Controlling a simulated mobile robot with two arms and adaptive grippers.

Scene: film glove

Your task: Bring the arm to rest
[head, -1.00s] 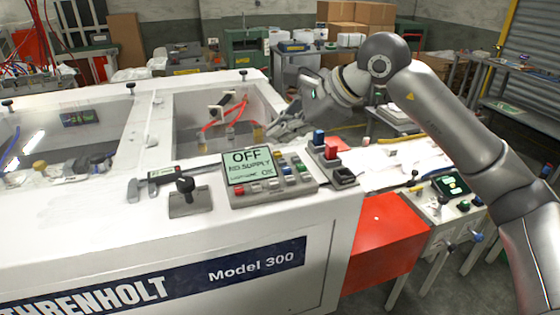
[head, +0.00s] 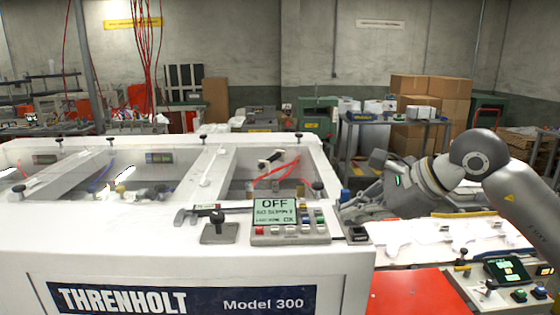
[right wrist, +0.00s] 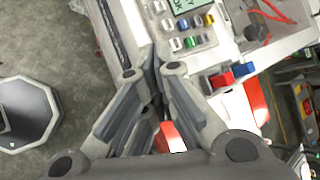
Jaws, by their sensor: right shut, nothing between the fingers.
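My right gripper (head: 348,208) comes in from the right in the head view. It hangs beside the right end of the control panel and hides part of what is there. In the right wrist view its fingers (right wrist: 152,70) are together with nothing between them. The panel also shows at the top of the right wrist view (right wrist: 195,40), near the fingertips. I cannot tell whether they touch it. My left gripper is not in view.
A black lever (head: 217,225) stands left of the panel. Red and blue switches (right wrist: 222,79) sit near the fingers. A red surface (head: 410,293) and a bench control box (head: 508,280) lie to the right. Open machine bays (head: 265,178) are behind the panel.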

